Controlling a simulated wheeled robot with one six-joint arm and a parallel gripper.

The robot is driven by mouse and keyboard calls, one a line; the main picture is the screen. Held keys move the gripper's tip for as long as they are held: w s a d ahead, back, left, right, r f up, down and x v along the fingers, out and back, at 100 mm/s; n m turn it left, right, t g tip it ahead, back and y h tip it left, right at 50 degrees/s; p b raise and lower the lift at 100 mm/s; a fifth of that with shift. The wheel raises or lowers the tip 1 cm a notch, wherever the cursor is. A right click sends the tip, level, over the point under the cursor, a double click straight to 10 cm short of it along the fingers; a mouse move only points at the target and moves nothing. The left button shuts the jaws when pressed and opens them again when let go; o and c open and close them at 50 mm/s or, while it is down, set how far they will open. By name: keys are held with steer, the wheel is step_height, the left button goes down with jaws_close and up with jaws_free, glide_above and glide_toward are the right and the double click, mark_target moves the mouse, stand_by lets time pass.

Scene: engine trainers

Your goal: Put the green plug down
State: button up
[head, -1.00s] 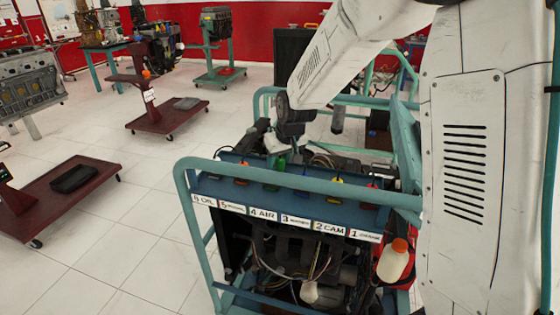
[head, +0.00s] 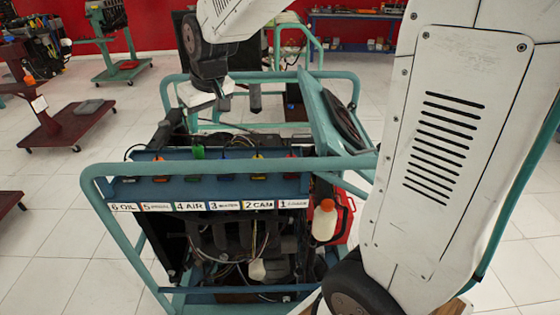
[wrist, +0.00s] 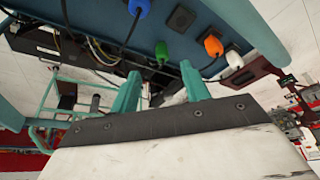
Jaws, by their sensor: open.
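The green plug (head: 198,152) is at the far edge of the blue panel (head: 142,168), behind the 4 AIR label. In the wrist view the green plug (wrist: 161,51) is out of line with the other plugs, on the panel's edge, and a square dark socket (wrist: 180,18) in their row has nothing in it. I cannot tell how the plug is supported. My gripper (wrist: 160,73) is open, its two teal fingers spread and empty, with the plug beyond their tips. In the head view my gripper (head: 228,103) is above and behind the panel, apart from the plug.
Blue (head: 224,154), orange (head: 160,157), yellow (head: 258,157) and red (head: 292,158) plugs stand along the panel. A teal tube frame (head: 100,210) surrounds the engine trainer. A white bottle with an orange cap (head: 325,222) is at its right.

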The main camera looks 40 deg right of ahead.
steer(key=s+d+r+g, duration=0.1)
steer(key=s, duration=1.4)
steer(key=s+d+r+m+g, duration=0.1)
steer(key=s+g, duration=0.1)
steer(key=s, duration=1.3)
steer(key=shift+s+h, duration=0.15)
steer(key=shift+h, duration=0.15)
steer(key=shift+d, duration=0.2)
